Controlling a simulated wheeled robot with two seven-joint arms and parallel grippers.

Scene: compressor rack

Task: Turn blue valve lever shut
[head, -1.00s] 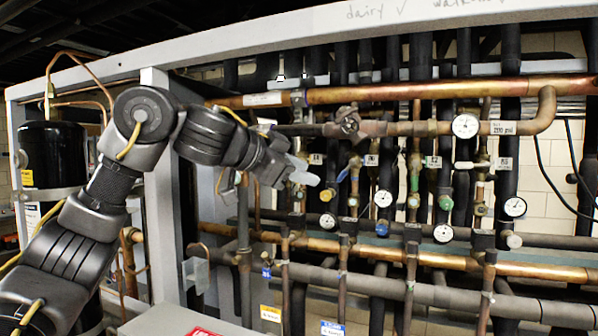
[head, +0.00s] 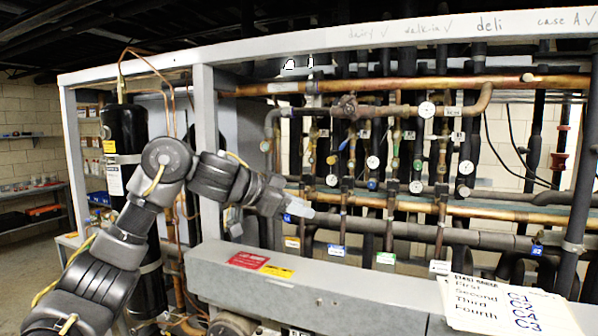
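Several small valves hang in the pipework of the compressor rack (head: 365,87). A small blue part (head: 343,145) sits on one of them, and another blue part (head: 372,184) is lower to its right. They are too small to tell which is the blue valve lever or how it is turned. My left gripper (head: 302,209) reaches in from the left, in front of the lower pipes. In the picture it is below and left of both blue parts, and nothing shows held in it. Its finger gap is not clear. My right gripper is out of view.
A grey metal ledge (head: 330,292) runs across the rack's front below the pipes. A grey upright post (head: 206,140) and a black cylinder (head: 126,180) stand by my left arm. A white start-order sign (head: 505,308) is at lower right. Shelves (head: 35,195) are far left.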

